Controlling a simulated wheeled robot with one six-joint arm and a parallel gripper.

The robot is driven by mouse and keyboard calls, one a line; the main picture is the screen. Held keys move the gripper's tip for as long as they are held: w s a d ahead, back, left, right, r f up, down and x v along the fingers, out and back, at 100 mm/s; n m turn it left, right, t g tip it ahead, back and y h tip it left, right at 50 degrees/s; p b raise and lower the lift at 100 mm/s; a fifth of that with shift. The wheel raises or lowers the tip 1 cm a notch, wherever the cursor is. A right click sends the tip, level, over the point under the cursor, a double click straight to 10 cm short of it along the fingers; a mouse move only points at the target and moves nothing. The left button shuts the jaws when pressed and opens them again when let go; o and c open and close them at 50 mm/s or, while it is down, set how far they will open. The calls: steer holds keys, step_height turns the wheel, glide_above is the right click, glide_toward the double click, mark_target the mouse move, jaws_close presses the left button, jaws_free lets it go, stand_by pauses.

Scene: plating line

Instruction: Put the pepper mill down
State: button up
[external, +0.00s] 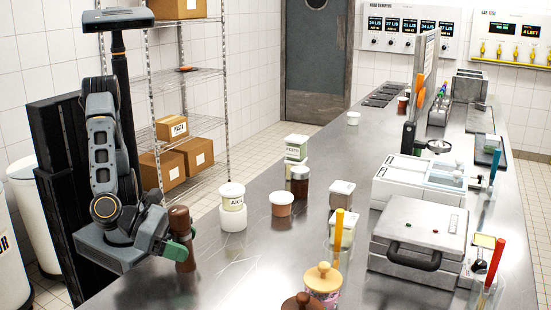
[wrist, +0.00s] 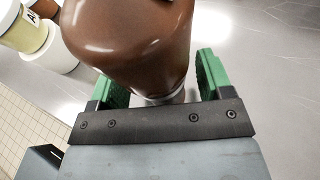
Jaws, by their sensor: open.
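The pepper mill (external: 181,222) is brown and glossy and stands upright at the left edge of the steel counter, in the external view. In the wrist view the mill (wrist: 135,40) fills the upper middle, between the two green fingers. My gripper (external: 178,250) is at the mill's lower part, with a green fingertip showing in front of it. In the wrist view my gripper (wrist: 165,80) is open around the mill, and a gap shows beside the right finger.
A labelled jar (external: 232,197) on a white container (external: 233,218) stands close right of the mill. A terracotta cup (external: 282,204) and a dark jar (external: 300,182) are farther right. The steel counter (external: 235,265) between is clear.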

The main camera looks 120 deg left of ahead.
steer(key=shift+r, duration=0.2)
steer(key=v, duration=1.1)
steer(key=a+f+n+g, duration=0.1)
steer(key=a+n+g, duration=0.1)
steer(key=a+n, duration=0.1)
steer(key=a+f+n+g, duration=0.1)
steer(key=a+n+g, duration=0.1)
steer(key=a+n, duration=0.1)
steer(key=s+a+f+n+g+p, duration=0.1)
steer(key=a+n+g, duration=0.1)
steer(key=a+n, duration=0.2)
steer(key=shift+s+a+y, duration=0.1)
steer(key=shift+a+y, duration=0.3)
steer(key=shift+a, duration=0.3)
steer(key=s+a+f+n+g+h, duration=0.1)
steer(key=s+a+n+h, duration=0.1)
steer(key=n, duration=0.8)
steer(key=s+a+f+n+g+h, duration=0.1)
steer(key=a+n+h, duration=0.3)
steer(key=n, duration=0.6)
steer(key=s+a, duration=0.1)
steer(key=a, duration=0.1)
steer(key=shift+s+a+n+g+h, duration=0.3)
steer(key=shift+s+a+g+h, duration=0.1)
step_height(320, 180, up, 6)
steer(key=p, duration=0.5)
